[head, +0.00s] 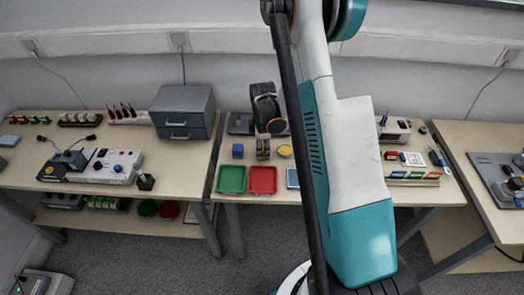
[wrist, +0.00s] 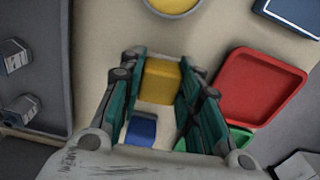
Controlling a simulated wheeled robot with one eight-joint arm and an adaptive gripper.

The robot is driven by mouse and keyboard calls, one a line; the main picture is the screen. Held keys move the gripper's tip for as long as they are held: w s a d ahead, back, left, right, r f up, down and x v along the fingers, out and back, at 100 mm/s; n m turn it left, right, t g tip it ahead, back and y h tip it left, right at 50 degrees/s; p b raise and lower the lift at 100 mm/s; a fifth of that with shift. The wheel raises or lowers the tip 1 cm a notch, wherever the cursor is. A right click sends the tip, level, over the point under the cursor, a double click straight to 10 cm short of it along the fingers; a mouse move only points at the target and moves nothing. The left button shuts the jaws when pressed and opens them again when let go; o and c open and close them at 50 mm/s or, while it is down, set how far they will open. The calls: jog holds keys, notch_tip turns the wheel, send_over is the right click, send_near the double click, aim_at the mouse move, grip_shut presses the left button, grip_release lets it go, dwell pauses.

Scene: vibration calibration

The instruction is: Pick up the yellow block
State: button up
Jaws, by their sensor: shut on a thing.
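The yellow block (wrist: 161,82) is between the two fingers of my gripper (wrist: 166,88) in the wrist view. My gripper is shut on it. I cannot tell whether the block touches the table. In the head view my gripper (head: 263,150) points down over the table, behind the trays, and I cannot make out the yellow block there.
A blue block (head: 238,150) sits left of my gripper; it also shows in the wrist view (wrist: 141,129). A yellow round dish (head: 285,150) is to the right. A green tray (head: 231,179) and a red tray (head: 263,180) lie in front. A grey drawer cabinet (head: 183,111) stands left.

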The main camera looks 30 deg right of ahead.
aim_at(263, 148)
notch_tip(263, 148, up, 20)
jog(key=p, duration=0.6)
jog(key=shift+o, duration=1.3)
jog(key=shift+c, duration=1.2)
jog(key=shift+f, duration=0.1)
